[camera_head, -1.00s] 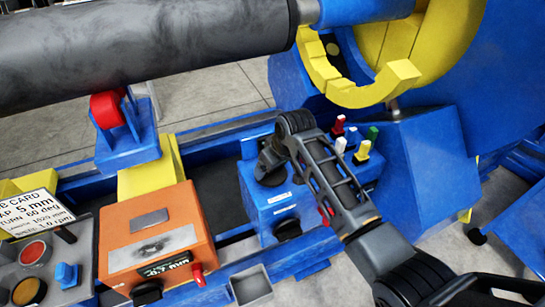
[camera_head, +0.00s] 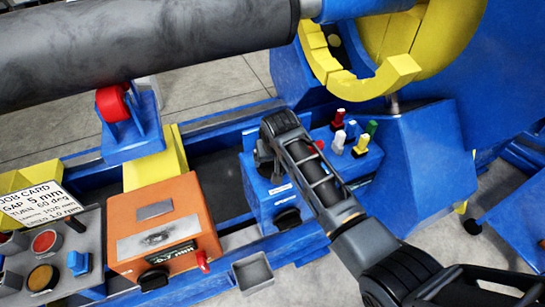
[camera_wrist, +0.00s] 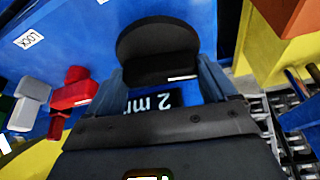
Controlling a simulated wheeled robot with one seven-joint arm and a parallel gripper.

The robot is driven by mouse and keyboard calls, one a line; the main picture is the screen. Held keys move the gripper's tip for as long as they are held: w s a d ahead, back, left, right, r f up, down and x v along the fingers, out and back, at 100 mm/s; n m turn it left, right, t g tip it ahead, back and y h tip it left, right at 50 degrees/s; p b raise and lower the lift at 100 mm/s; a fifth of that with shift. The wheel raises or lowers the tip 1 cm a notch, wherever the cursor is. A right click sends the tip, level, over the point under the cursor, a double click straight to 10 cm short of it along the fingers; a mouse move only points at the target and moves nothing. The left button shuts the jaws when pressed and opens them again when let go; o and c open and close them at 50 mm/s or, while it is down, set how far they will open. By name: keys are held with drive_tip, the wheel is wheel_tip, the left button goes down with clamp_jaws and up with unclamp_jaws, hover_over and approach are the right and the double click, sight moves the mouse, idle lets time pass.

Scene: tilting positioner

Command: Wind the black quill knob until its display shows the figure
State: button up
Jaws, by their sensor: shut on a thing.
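The black quill knob (camera_wrist: 157,38) stands on a blue panel in the wrist view. My gripper (camera_wrist: 160,72) is shut on it, with one finger at each side. A dark display (camera_wrist: 155,99) below the knob shows "2 m", with its ends partly hidden by the gripper, so the full figure cannot be read. In the head view my gripper (camera_head: 264,160) reaches down at the back left of the blue control box (camera_head: 268,203) and hides the held knob.
Red, white, green and yellow levers (camera_head: 350,138) stand close right of my gripper. An orange box (camera_head: 165,225) with its own display and black knob is at the left. A job card (camera_head: 42,202) reads gap 5 mm, turn 60 deg. A large grey cylinder (camera_head: 150,45) hangs above.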

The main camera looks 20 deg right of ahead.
drive_tip(key=o, duration=0.8)
drive_tip(key=shift+o, duration=0.2)
drive_tip(key=v, duration=0.7)
drive_tip(key=shift+r, duration=0.4)
drive_tip(key=shift+s, duration=0.1)
